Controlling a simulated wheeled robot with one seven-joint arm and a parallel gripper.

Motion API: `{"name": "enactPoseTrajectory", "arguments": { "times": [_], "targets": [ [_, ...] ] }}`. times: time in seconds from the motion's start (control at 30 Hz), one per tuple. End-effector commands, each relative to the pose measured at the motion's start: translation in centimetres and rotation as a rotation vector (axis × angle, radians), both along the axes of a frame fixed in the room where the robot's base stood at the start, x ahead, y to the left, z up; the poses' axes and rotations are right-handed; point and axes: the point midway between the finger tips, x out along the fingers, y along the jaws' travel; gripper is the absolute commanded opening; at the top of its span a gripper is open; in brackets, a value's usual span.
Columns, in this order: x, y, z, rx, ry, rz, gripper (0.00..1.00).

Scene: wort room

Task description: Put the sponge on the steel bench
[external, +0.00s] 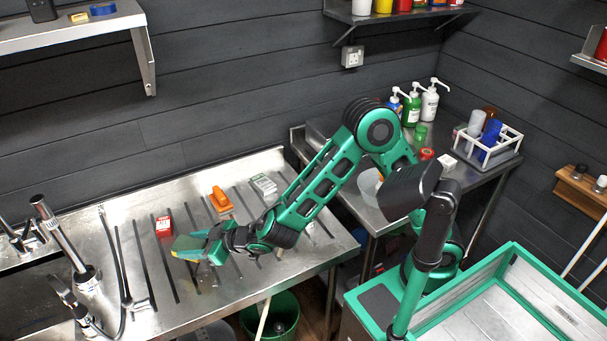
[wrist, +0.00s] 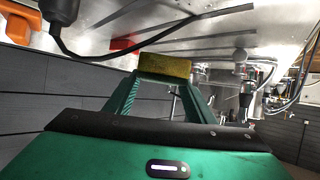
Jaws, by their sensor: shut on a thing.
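The sponge (external: 186,247), green with a yellow side, is at the end of my gripper (external: 208,249) in the external view. My gripper is shut on it. In the wrist view the sponge's yellow side (wrist: 165,66) shows between the two green fingertips. The sponge is over the grooved steel worktop (external: 185,285) beside the sink; I cannot tell whether it touches the surface. Another steel bench (external: 394,222) stands in the corner to the right, partly behind my arm.
A red box (external: 163,226), an orange object (external: 221,199) and a pale box (external: 263,185) are on the grooved worktop. Taps (external: 68,235) are at left. Pump bottles (external: 429,103) and a white rack (external: 490,146) crowd the corner bench. A green bucket (external: 285,312) is below.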

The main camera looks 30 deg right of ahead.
Motion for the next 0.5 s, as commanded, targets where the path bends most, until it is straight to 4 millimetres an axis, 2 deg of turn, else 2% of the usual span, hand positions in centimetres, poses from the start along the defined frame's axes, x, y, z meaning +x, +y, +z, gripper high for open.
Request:
{"name": "enactPoseTrajectory", "arguments": {
  "times": [0.03, 0.2, 0.33, 0.5],
  "targets": [
    [1.2, -0.5, -0.7, -0.003, 0.001, -0.005, 0.29],
    [3.7, -1.4, -2.3, -0.001, 0.001, -0.002, 0.29],
    [4.7, -1.7, -3.0, -0.001, 0.0, -0.001, 0.29],
    [4.9, -1.8, -3.8, -0.001, 0.0, 0.0, 0.29]
  ]
}}
